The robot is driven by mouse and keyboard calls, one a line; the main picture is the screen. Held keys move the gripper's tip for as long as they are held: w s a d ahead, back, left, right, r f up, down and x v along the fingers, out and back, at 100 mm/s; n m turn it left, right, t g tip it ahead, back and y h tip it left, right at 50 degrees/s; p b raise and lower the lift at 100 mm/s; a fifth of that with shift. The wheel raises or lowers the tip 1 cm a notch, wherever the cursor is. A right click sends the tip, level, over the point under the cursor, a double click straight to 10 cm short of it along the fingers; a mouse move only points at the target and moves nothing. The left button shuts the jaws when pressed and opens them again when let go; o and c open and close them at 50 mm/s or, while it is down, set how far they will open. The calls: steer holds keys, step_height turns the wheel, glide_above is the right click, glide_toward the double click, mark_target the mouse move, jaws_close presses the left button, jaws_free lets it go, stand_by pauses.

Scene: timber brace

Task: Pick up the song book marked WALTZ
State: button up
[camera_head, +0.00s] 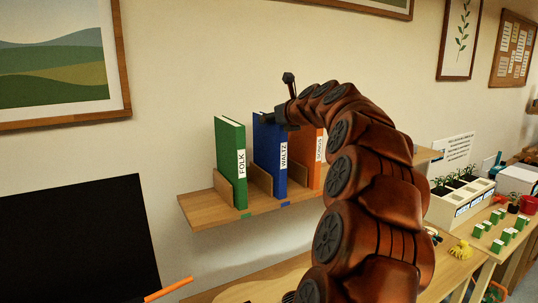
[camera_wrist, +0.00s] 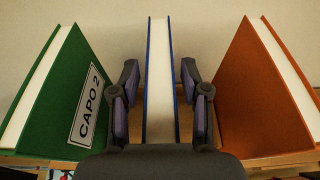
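The blue song book (camera_head: 269,150) stands upright on the wall shelf, its white spine label reading WALTZ. In the wrist view the blue book (camera_wrist: 160,70) is seen edge-on, between the two fingers of my gripper (camera_wrist: 160,90). The fingers are apart, with a visible gap on each side of the book. In the head view my gripper (camera_head: 277,117) is at the top of the blue book, and my arm hides part of the shelf to the right.
A green FOLK book (camera_head: 230,150) stands to the left and an orange SONGS book (camera_head: 312,170) to the right, partly behind my arm. Wooden dividers stand on the shelf (camera_head: 202,207). In the wrist view, the green book (camera_wrist: 60,110) and orange book (camera_wrist: 250,100) flank my fingers closely.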

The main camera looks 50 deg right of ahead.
jaws_close()
stand_by(0.3)
steer(key=shift+r, duration=0.1)
